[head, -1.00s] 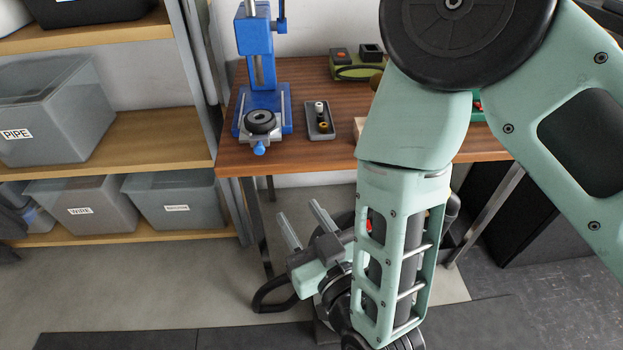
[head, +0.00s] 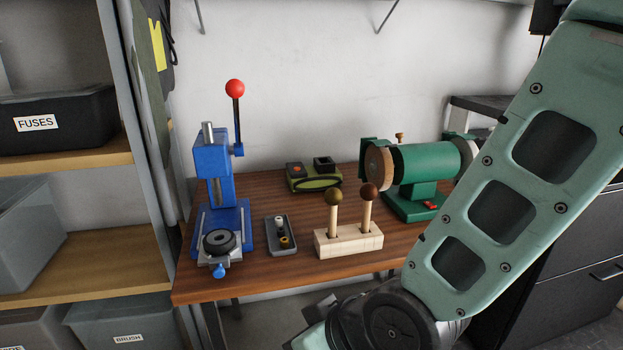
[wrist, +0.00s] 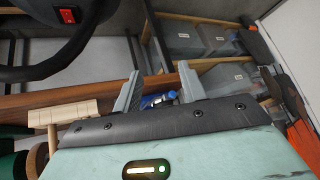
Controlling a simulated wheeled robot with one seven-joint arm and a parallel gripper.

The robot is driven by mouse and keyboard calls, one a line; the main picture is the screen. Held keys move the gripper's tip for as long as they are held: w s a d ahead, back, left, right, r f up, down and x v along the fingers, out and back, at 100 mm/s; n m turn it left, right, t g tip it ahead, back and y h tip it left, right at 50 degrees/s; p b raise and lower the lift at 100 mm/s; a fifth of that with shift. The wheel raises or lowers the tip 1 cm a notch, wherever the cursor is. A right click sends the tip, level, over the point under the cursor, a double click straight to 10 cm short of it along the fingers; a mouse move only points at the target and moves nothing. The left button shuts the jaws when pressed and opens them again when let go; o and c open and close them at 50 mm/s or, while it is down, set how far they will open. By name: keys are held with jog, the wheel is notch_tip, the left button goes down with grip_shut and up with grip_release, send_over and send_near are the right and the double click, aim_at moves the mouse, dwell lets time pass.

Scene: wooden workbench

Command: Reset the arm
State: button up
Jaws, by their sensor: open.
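My gripper shows in the wrist view (wrist: 160,90), its two grey fingers spread apart with nothing between them. In the head view only a small part of it shows at the bottom edge, in front of and below the bench edge; its fingertips are not clear there. My green arm comes in from the right and bends at a dark joint at the bottom. The wooden workbench (head: 270,209) stands behind my gripper.
On the bench are a blue press (head: 213,180), a grey tray (head: 270,242) with small parts, a wooden block (head: 348,243) with two knobbed pegs, a green box (head: 314,183) and a green grinder (head: 418,164). Shelves with bins (head: 58,120) stand left, a dark cabinet (head: 575,265) right.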

jog(key=s+d+r+g+h, duration=0.2)
jog(key=s+d+r+h, duration=0.15)
jog(key=d, duration=0.45)
jog(key=s+d+r+g+h, duration=0.25)
jog(key=s+d, duration=0.25)
jog(key=d, duration=0.3)
notch_tip(320, 180, up, 19)
jog(key=p, duration=1.9)
jog(key=shift+a+r+m+p, duration=0.2)
jog(key=shift+a+m+p, duration=0.05)
jog(key=shift+m+p, duration=0.05)
